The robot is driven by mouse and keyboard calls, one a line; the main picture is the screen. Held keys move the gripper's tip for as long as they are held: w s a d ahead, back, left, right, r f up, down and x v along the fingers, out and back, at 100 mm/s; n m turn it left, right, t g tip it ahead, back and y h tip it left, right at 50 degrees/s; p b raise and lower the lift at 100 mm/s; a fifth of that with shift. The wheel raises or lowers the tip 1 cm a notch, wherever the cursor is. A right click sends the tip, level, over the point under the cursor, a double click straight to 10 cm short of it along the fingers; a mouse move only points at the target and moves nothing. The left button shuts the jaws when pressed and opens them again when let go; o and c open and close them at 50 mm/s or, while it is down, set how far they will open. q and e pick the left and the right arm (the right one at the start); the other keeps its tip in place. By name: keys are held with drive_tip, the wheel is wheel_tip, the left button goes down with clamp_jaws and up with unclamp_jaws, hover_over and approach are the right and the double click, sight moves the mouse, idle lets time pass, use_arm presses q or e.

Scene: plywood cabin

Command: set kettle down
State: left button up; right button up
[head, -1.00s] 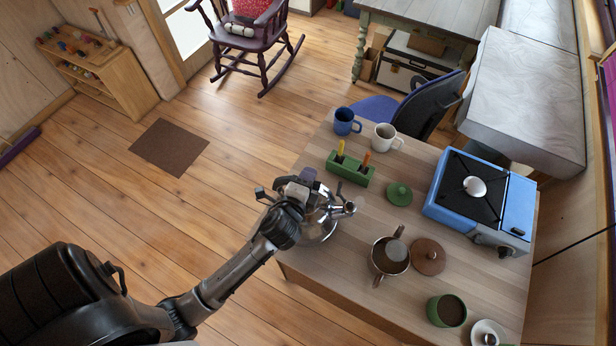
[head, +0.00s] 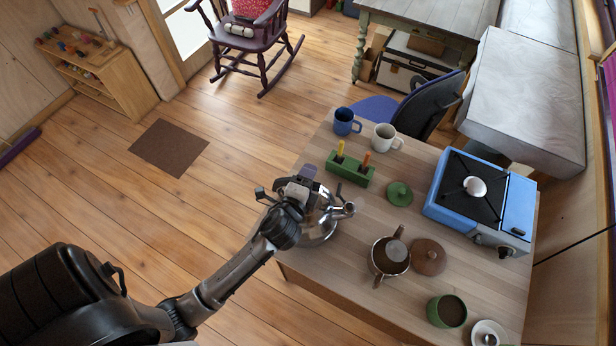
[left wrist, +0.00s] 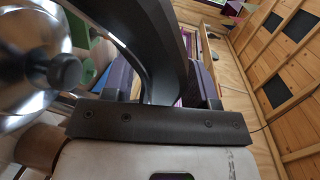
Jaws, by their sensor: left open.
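The shiny metal kettle (head: 318,232) sits at the left edge of the wooden table (head: 325,265), partly hidden by my left arm, with its spout pointing right. In the left wrist view its round silver body and lid (left wrist: 35,70) fill the left side. The kettle's dark curved handle (left wrist: 150,35) comes down between the two purple-padded fingers there. My left gripper (head: 305,180) is open over the kettle, its fingers (left wrist: 162,85) on either side of the handle. I cannot tell whether a finger touches the handle. My right gripper is not in view.
A green block with yellow and orange handles (head: 350,170) stands just beyond the kettle. A green lid (head: 399,193), metal pot (head: 378,262), brown round lid (head: 427,257), two mugs (head: 346,122), green cup (head: 446,311) and blue stove (head: 450,206) share the table.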

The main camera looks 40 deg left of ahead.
use_arm(q)
drive_tip(key=shift+f, duration=0.25)
drive_tip(key=b+v, duration=0.2)
drive_tip(key=v, duration=1.2)
drive_tip(key=shift+b, duration=0.4)
drive_tip(key=shift+r, duration=0.2)
